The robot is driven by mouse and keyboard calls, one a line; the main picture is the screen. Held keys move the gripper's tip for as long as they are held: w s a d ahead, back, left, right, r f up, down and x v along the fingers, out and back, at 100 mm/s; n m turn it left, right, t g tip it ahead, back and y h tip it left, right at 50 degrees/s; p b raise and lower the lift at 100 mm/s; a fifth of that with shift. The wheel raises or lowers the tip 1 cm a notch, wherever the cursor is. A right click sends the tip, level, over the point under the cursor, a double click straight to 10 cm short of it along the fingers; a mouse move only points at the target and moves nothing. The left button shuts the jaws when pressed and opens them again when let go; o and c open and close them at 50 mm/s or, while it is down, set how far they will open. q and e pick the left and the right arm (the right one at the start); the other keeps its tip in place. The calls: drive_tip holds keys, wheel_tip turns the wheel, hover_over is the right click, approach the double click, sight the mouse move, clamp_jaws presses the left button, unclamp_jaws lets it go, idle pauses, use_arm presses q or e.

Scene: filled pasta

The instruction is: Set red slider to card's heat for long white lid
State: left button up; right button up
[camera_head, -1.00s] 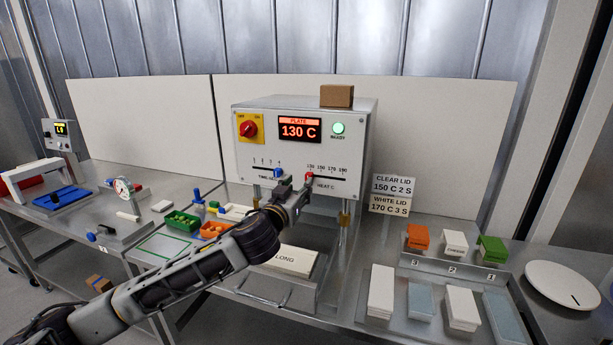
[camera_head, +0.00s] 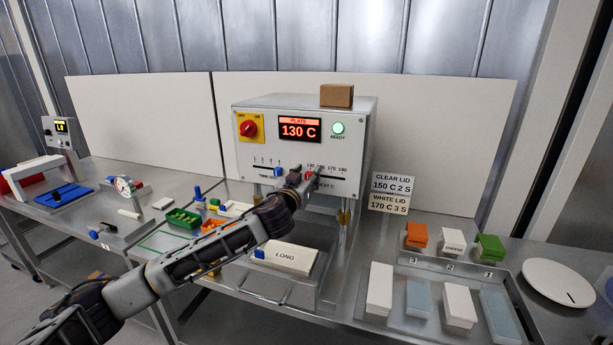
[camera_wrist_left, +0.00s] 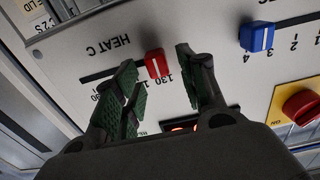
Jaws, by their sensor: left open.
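The red slider (camera_wrist_left: 156,64) is near the 130 mark at the low end of the HEAT C slot. In the head view the red slider (camera_head: 309,176) is partly hidden by my left gripper (camera_head: 305,184). In the left wrist view my left gripper (camera_wrist_left: 154,72) is open, with its green-padded fingers on either side of the slider and visible gaps. The card (camera_head: 389,204) reads WHITE LID 170 C 3 S. The display (camera_head: 299,130) reads PLATE 130 C. A white piece marked LONG (camera_head: 290,258) lies below the press. My right gripper is not in view.
The blue time slider (camera_wrist_left: 257,37) sits near 4 beside the heat slot. The red knob (camera_head: 249,129) is on the yellow plate, and the green READY lamp (camera_head: 338,128) is lit. A brown box (camera_head: 337,95) stands on the press. Lids and labelled boxes fill the right bench.

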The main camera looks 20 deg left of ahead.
use_arm(q)
drive_tip(key=shift+w, duration=0.1)
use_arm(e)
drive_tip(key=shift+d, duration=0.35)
use_arm(q)
clamp_jaws()
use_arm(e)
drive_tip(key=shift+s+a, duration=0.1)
use_arm(q)
drive_tip(key=shift+d, duration=0.15)
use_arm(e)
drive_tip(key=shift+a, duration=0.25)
